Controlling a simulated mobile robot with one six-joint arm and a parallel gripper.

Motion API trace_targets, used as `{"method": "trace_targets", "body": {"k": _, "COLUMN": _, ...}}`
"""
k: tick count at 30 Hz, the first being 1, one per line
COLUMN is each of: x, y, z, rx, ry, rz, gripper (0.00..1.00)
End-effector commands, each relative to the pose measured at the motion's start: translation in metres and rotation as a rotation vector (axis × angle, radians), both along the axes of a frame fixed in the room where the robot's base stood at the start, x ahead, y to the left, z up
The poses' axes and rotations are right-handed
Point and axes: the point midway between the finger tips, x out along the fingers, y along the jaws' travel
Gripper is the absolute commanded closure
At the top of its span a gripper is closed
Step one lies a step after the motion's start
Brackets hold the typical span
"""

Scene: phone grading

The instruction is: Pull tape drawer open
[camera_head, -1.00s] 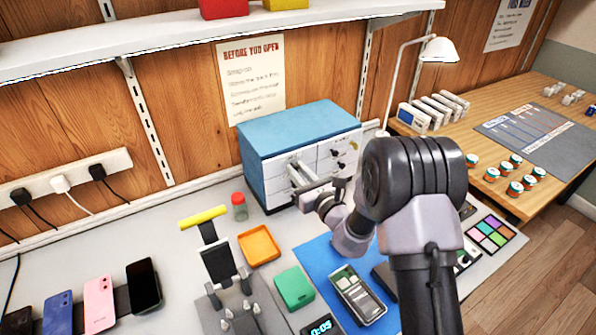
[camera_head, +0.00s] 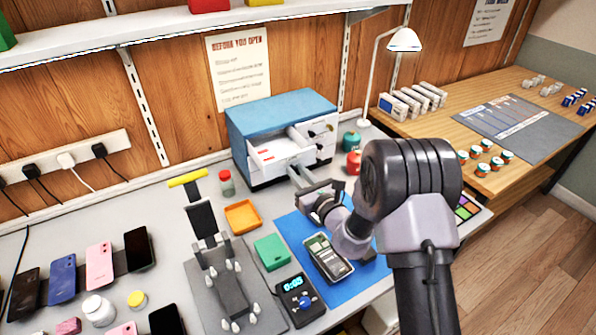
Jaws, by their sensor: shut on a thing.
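A small cabinet (camera_head: 275,112) with a blue top and white drawer fronts stands on the bench against the wall. Its upper left drawer (camera_head: 268,154) stands out from the body, and I see into its inside. My gripper (camera_head: 298,174) is at the front of this drawer, low and to its right, and is shut on what appears to be its handle. The handle itself is hidden by the fingers. I cannot read the label on the drawer. The other drawers visible at the right look closed.
A red-lidded jar (camera_head: 226,183) stands left of the open drawer, and an orange tray (camera_head: 243,216) lies in front. A phone (camera_head: 328,258) lies on the blue mat (camera_head: 293,228) below my arm. Green and red containers (camera_head: 352,142) stand right of the cabinet.

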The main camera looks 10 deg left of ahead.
Motion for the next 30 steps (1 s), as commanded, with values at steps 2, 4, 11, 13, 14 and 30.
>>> {"method": "trace_targets", "body": {"k": 2, "x": 0.0, "y": 0.0, "z": 0.0, "rx": 0.001, "ry": 0.001, "rz": -0.001, "gripper": 1.0}}
{"method": "trace_targets", "body": {"k": 4, "x": 0.0, "y": -0.001, "z": 0.0, "rx": 0.001, "ry": 0.001, "rz": -0.001, "gripper": 1.0}}
{"method": "trace_targets", "body": {"k": 11, "x": 0.0, "y": -0.001, "z": 0.0, "rx": 0.001, "ry": 0.001, "rz": -0.001, "gripper": 0.6}}
{"method": "trace_targets", "body": {"k": 13, "x": 0.0, "y": -0.001, "z": 0.0, "rx": 0.001, "ry": 0.001, "rz": -0.001, "gripper": 0.6}}
{"method": "trace_targets", "body": {"k": 14, "x": 0.0, "y": -0.001, "z": 0.0, "rx": 0.001, "ry": 0.001, "rz": -0.001, "gripper": 0.6}}
{"method": "trace_targets", "body": {"k": 30, "x": -0.066, "y": -0.051, "z": 0.002, "rx": 0.002, "ry": 0.006, "rz": -0.005, "gripper": 0.6}}
